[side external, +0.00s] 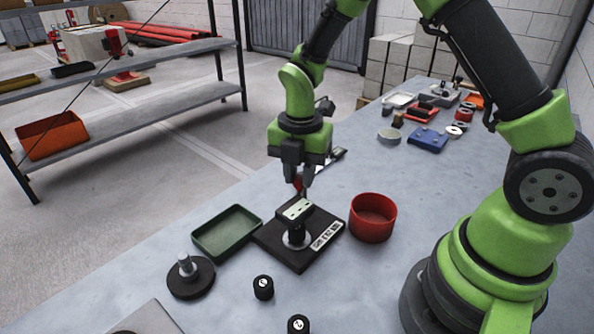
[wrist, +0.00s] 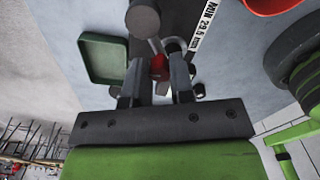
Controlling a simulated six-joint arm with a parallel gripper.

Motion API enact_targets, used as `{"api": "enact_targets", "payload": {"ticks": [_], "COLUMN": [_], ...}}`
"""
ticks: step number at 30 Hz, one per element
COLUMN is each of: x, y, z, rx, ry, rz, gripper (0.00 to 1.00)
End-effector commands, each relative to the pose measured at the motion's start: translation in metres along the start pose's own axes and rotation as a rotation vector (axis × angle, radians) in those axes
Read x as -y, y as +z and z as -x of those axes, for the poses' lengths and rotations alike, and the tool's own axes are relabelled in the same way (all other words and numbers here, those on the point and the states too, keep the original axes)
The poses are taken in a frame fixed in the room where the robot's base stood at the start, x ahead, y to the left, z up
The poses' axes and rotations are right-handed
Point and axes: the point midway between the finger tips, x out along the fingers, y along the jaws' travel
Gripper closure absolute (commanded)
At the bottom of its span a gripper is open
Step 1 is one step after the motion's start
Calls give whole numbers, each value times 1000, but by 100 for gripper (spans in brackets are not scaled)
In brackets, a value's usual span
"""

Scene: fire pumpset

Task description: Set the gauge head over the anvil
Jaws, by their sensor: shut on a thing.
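The gauge stand's black base plate (side external: 270,243) lies on the bench and bears a white label (side external: 327,235). A black block with a pale top (side external: 297,209), apparently the gauge head, stands above a pale ring (side external: 287,241) on the plate. The ring may be the anvil; the block partly hides it. My gripper (side external: 302,183) points down just above the block's far side. It is shut on a small red piece (wrist: 158,68), which shows between the fingers (wrist: 157,82) in the wrist view. I cannot tell whether the red piece joins the head.
A green tray (side external: 227,233) stands left of the plate and a red round bin (side external: 372,218) right of it. A black disc with a silver post (side external: 190,277) and two black cylinders (side external: 263,287) (side external: 298,325) stand in front. A blue block (side external: 428,140) lies farther back.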

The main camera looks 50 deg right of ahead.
Motion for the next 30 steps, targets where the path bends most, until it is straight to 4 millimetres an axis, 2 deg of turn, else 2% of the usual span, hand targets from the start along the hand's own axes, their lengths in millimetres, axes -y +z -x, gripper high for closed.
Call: {"api": "enact_targets", "payload": {"ticks": [18, 19, 21, 22, 30], "x": [2, 2, 2, 2, 1], "y": [-1, -1, 0, 0, 0], "z": [1, 1, 1, 1, 1], "rx": [-2, -1, -1, -1, 0], "ry": [-2, -1, -1, -1, 0], "rz": [40, 40, 40, 39, 38], "gripper": [100, 71, 55, 52, 52]}}
